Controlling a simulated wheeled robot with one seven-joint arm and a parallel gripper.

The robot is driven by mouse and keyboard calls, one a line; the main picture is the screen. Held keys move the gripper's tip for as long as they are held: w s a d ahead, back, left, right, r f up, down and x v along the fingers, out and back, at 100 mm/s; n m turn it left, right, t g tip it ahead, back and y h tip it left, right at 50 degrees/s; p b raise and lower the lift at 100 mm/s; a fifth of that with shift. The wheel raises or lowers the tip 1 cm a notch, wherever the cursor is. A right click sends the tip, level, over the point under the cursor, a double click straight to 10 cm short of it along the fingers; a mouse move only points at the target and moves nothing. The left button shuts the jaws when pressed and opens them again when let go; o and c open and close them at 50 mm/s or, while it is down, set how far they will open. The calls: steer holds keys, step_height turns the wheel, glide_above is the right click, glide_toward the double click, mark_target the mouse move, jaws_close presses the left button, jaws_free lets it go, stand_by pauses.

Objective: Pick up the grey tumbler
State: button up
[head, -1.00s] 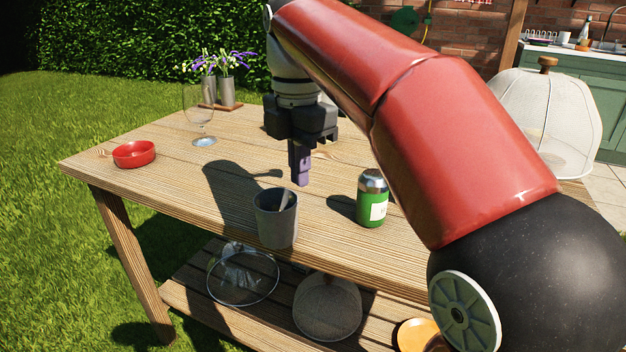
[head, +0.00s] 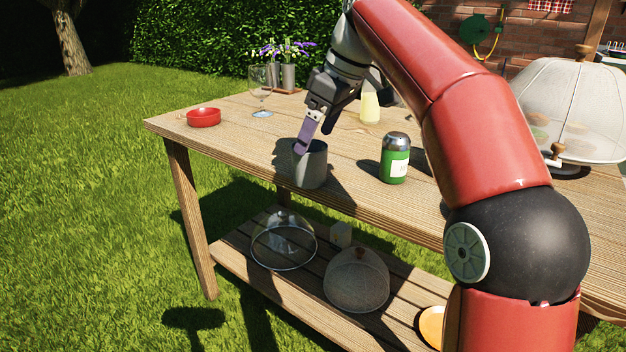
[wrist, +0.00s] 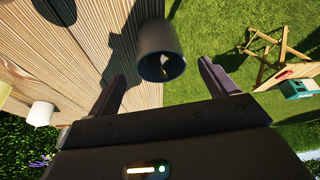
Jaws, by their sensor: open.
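The grey tumbler (head: 312,166) stands upright near the front edge of the wooden table (head: 240,143). My gripper (head: 306,137) is tilted down at the tumbler's rim, and its purple fingers overlap the rim in the head view. In the wrist view the tumbler (wrist: 158,50) shows ahead of the open jaws, between the lines of the two fingers (wrist: 160,85). Its open mouth faces the camera. The jaws hold nothing. The head view does not show clearly whether a finger touches the rim.
A green can (head: 395,160) stands to the right of the tumbler. A pale yellow vessel (head: 370,107), a wine glass (head: 262,90) and a red bowl (head: 204,117) stand farther off. A mesh dome (head: 580,110) is at the right. A lower shelf holds covers.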

mark_target(306, 158)
steer(key=b+x, duration=0.1)
steer(key=x, duration=0.5)
steer(key=shift+a+f+b, duration=0.1)
steer(key=shift+f+b, duration=0.15)
steer(key=shift+b, duration=0.15)
steer(key=shift+c, duration=0.4)
steer(key=c, duration=1)
